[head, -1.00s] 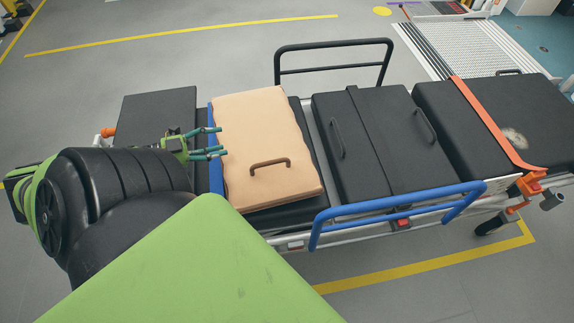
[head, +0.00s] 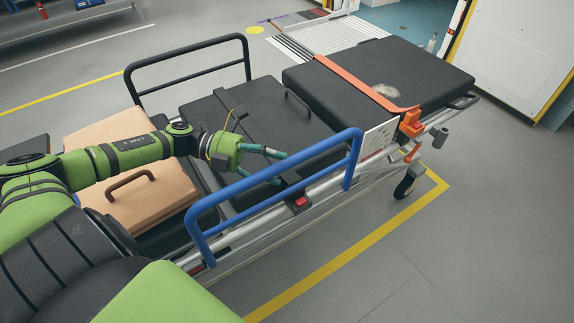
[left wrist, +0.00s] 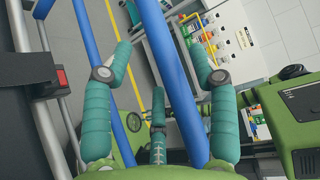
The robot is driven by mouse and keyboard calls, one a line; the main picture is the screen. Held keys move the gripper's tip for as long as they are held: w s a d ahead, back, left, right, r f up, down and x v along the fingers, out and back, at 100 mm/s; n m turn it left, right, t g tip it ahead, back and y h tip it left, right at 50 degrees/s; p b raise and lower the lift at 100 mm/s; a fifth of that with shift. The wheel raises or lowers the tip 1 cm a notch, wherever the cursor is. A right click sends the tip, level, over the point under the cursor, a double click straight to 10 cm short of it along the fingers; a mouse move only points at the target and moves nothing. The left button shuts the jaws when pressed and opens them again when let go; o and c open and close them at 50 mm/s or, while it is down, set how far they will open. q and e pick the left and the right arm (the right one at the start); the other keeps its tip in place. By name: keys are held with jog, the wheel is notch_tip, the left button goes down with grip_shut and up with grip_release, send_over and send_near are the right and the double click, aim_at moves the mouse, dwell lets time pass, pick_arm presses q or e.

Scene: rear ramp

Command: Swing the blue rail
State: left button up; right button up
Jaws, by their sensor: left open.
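The blue rail (head: 276,170) stands raised along the near side of the stretcher, a tube frame with a long top bar. My left gripper (head: 280,167) is open, its teal fingers at the rail's middle, reaching from the stretcher side. In the left wrist view, a blue rail bar (left wrist: 163,45) runs between the spread fingers of the left gripper (left wrist: 158,40). A second blue bar (left wrist: 98,65) lies to its left. I cannot tell whether any finger touches the rail. My right gripper is not in view.
The stretcher has black pads (head: 245,110), a tan case (head: 150,185) with a brown handle, an orange strap (head: 365,82) and a black far rail (head: 190,58). A red catch (head: 301,202) sits below the blue rail. Grey floor (head: 480,230) is clear at right.

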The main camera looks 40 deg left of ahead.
pick_arm(q)
jog(key=shift+x, duration=1.05)
jog(key=shift+w+d, duration=0.1)
jog(key=shift+d, duration=0.1)
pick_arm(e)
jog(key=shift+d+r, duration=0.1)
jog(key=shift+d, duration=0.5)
pick_arm(q)
grip_shut()
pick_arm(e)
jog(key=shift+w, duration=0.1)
pick_arm(q)
jog(key=shift+d, duration=0.1)
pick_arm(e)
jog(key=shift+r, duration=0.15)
